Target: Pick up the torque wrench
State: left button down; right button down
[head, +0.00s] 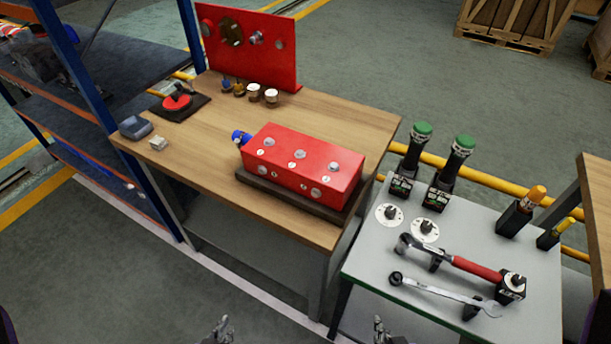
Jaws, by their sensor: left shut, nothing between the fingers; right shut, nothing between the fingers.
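The torque wrench (476,268) has a red grip and a dark metal shaft with a round head at its left end. It rests on dark supports on the grey side table (372,262) at the right. A plain silver spanner (436,291) lies in front of it on its own supports. My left gripper (221,327) is at the bottom edge, low over the floor, shut and empty. My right gripper (379,325) is at the bottom edge, in front of the grey table, shut and empty. Both are well apart from the wrench.
Two green-capped tools (455,165) stand at the grey table's back, with two white discs (389,214) in front. Yellow-and-black tools (522,210) stand at the right. A wooden bench (218,188) holds a red block (301,163). A blue-framed shelf (95,104) stands left.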

aim_at(502, 277)
jog(key=k+z, duration=0.1)
jog(key=z, duration=1.5)
